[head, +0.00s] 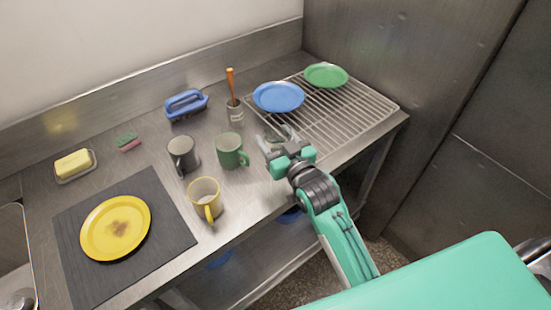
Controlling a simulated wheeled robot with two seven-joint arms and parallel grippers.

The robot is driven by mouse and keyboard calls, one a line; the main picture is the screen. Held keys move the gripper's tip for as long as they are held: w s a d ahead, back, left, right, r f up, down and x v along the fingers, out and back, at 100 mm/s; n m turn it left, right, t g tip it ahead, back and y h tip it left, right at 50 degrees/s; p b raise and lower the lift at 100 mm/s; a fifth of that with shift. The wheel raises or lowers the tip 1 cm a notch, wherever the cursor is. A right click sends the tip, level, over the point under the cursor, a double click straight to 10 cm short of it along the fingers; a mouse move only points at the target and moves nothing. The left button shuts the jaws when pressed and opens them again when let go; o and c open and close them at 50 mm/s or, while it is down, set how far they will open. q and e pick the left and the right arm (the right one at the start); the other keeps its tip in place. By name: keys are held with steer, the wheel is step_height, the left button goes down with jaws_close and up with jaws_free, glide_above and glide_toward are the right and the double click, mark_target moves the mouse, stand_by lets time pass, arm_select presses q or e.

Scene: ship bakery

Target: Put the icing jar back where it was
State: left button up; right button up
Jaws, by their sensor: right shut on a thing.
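A small grey jar (236,116) with a pale label stands upright on the steel counter, with an orange-handled tool (231,82) sticking up out of it; I cannot tell for sure that it is the icing jar. My right gripper (276,137) is at the front left edge of the wire rack, to the right of the green mug and apart from the grey jar. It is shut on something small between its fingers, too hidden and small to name. My left gripper is not in view.
A green mug (229,151), grey mug (180,154) and yellow mug (204,192) stand mid-counter. The wire rack (345,112) bears a blue plate (278,96) and a green plate (326,75). A yellow plate (116,228) lies on a dark mat (174,222).

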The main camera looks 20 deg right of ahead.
step_height(320, 180, down, 8)
steer(key=shift+r+p, duration=0.2)
steer(key=shift+p, duration=0.1)
steer(key=shift+f, duration=0.25)
steer(key=shift+f, duration=0.1)
steer(key=o, duration=1.1)
steer(key=shift+c, duration=0.2)
